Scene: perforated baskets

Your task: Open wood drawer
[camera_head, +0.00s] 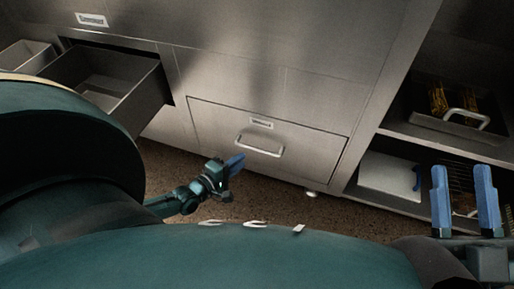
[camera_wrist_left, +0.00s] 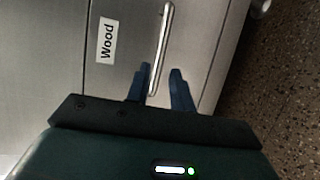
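The wood drawer (camera_head: 310,148) is a steel front, shut, low in the cabinet in the head view. Its bar handle (camera_head: 260,146) sits below a small label. In the left wrist view the label (camera_wrist_left: 107,38) reads "Wood" and the handle (camera_wrist_left: 162,45) runs lengthwise. My left gripper (camera_head: 238,160) is just below and left of the handle in the head view. In the left wrist view its blue fingers (camera_wrist_left: 162,72) are apart, with the handle's near end between them, close to the left finger; contact cannot be told. My right gripper (camera_head: 462,172) is open and empty at the right.
Another drawer (camera_head: 115,85) stands open and looks empty at the upper left. Open shelves at the right hold a perforated basket (camera_head: 450,125) with a handle and a white container (camera_head: 390,177). Brown speckled floor (camera_head: 290,205) shows clear below the wood drawer.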

